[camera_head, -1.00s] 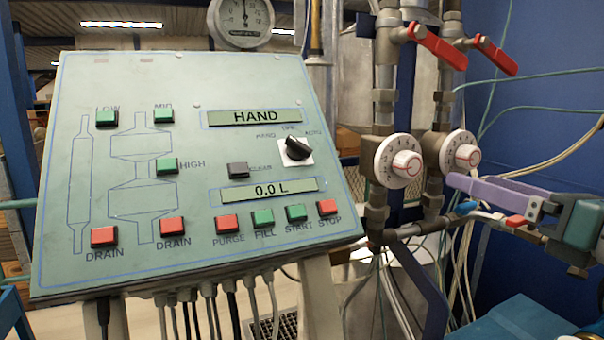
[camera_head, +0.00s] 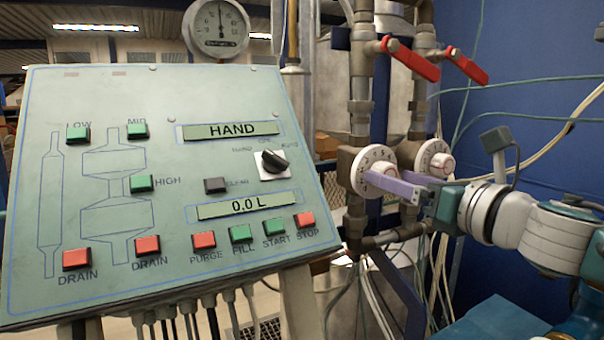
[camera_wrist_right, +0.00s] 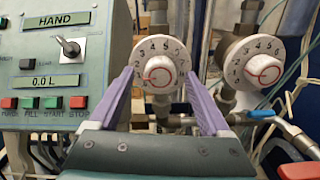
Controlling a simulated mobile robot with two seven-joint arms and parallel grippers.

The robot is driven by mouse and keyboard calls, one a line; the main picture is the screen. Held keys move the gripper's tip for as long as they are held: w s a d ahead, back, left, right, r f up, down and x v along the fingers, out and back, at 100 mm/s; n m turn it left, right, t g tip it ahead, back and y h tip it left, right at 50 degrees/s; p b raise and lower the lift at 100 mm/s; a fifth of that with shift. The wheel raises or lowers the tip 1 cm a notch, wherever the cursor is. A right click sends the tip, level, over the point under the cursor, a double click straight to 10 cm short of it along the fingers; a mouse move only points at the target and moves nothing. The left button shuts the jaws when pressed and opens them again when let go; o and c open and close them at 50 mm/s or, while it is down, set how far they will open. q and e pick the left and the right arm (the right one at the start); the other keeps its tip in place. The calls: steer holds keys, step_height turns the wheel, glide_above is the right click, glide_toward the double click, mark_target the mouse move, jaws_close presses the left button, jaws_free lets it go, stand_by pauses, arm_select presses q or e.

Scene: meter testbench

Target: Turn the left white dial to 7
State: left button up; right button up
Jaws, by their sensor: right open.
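The left white dial (camera_head: 366,163) is a round numbered disc with a raised centre knob, mounted on a valve on the left pipe. In the right wrist view, the left white dial (camera_wrist_right: 159,50) is face-on with a red marking on its knob; I cannot read its setting surely. My right gripper (camera_head: 395,184) comes in from the right, its purple fingers open in front of this dial. In the wrist view, the fingers of the right gripper (camera_wrist_right: 159,76) stand either side of the dial's lower half; contact cannot be told. My left gripper is out of view.
A second white dial (camera_head: 433,158) sits close to the right of the first. Red valve levers (camera_head: 411,60) are above. A green control panel (camera_head: 100,200) fills the left, with a black selector switch (camera_head: 274,160). A gauge (camera_head: 218,28) stands behind it. Cables hang below.

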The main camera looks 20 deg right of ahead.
steer(key=shift+c, duration=0.2)
jaws_close()
stand_by(0.6)
